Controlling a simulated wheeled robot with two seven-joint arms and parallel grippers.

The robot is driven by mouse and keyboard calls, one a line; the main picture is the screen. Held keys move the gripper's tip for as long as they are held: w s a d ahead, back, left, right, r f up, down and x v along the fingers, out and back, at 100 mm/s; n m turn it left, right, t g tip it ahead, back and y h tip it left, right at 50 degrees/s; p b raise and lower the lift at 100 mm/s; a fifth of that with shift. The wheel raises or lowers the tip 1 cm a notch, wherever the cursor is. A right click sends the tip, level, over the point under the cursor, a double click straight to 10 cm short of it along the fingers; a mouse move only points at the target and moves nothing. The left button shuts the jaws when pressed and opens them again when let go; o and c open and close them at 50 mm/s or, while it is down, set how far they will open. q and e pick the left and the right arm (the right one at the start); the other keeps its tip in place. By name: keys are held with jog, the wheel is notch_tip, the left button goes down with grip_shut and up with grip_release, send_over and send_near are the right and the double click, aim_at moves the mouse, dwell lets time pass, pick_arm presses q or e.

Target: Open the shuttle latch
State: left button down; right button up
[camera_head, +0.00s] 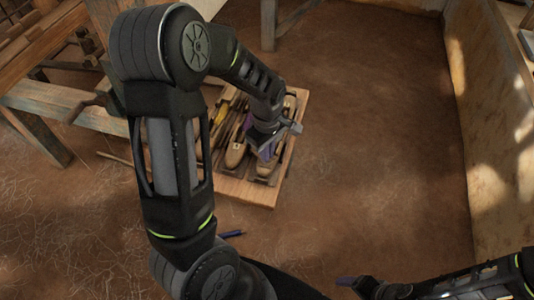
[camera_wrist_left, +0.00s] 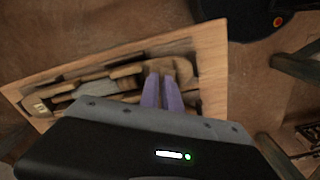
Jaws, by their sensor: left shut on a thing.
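A wooden tray (camera_head: 245,190) holds several boat-shaped wooden shuttles. One tan shuttle (camera_head: 235,155) lies left of my left gripper (camera_head: 267,152), and another shuttle (camera_head: 265,168) lies right under it. My left gripper reaches down into the tray. In the left wrist view its two purple fingers (camera_wrist_left: 162,92) are close together and shut on a wooden shuttle (camera_wrist_left: 183,68) near one end of the tray (camera_wrist_left: 212,62). The fingers and gripper body hide part of that shuttle. I cannot make out the latch. My right gripper (camera_head: 350,282) is low at the bottom, away from the tray; its jaw gap is unclear.
A wooden loom frame (camera_head: 50,105) stands at the left beside the tray. A small dark blue object (camera_head: 232,233) lies in front of the tray. A pale wall (camera_head: 490,110) bounds the right side. The brown floor (camera_head: 380,150) between tray and wall is clear.

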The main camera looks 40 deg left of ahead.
pick_arm(q)
jog(key=n, duration=0.2)
jog(key=shift+r+n+p, duration=0.1)
jog(key=shift+n+p, duration=0.25)
jog(key=shift+n, duration=0.05)
jog(key=shift+n+p, duration=0.5)
jog(key=shift+n, duration=0.8)
jog(key=c, duration=1.8)
grip_release()
notch_tip(320, 180, up, 8)
jog(key=shift+f, duration=0.2)
